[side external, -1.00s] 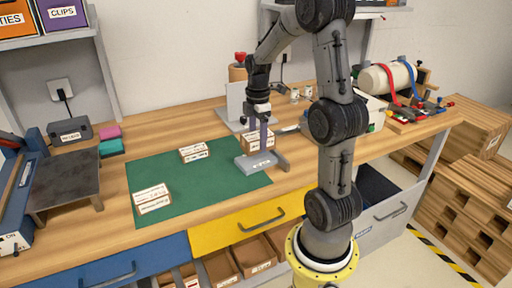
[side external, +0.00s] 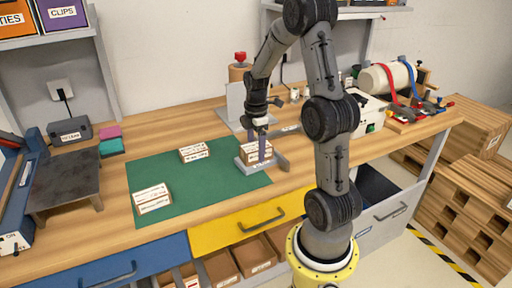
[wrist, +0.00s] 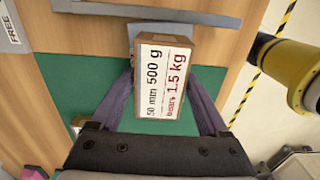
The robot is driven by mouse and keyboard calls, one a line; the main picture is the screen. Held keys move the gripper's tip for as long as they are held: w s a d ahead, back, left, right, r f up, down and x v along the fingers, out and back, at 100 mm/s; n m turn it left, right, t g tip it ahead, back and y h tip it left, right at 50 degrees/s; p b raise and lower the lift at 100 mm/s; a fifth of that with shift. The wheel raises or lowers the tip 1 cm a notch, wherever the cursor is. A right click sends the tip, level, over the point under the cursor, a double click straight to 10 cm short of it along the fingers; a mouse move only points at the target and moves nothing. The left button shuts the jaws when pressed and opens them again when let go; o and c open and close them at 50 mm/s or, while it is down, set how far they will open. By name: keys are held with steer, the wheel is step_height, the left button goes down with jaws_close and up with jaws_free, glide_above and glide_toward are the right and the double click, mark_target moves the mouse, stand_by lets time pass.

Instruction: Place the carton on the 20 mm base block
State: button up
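The carton (side external: 254,153) is a brown box with a white label on top. In the wrist view the carton (wrist: 166,78) reads "50 mm 500 g" and "bears 1.5 kg". My gripper (side external: 259,152) is shut on it, with one finger along each side. The grey base block (side external: 256,170) lies under the carton at the mat's right edge, mostly covered. In the wrist view a small part of the block (wrist: 135,30) shows beside the carton. I cannot tell whether the carton touches the block or hangs just above it.
Two labelled cartons lie on the green mat (side external: 180,185), one at front left (side external: 153,200) and one at the back (side external: 194,153). A grey bar (side external: 281,161) stands close to the right of the block. The mat's middle is free.

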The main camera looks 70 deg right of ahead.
mark_target(256, 146)
steer(key=shift+o, duration=1.3)
step_height(256, 146, up, 12)
steer(key=a+r+m+t+h, duration=0.1)
steer(key=a+r+m+t, duration=0.2)
steer(key=a, duration=1.1)
steer(key=s+a+m+t+y, duration=0.1)
steer(key=s+a+m+t, duration=0.1)
steer(key=s+a+m, duration=0.4)
steer(key=shift+s+a+f+t, duration=0.25)
steer(key=shift+s+a, duration=0.9)
steer(key=shift+a, duration=1.55)
steer(key=shift+r, duration=0.1)
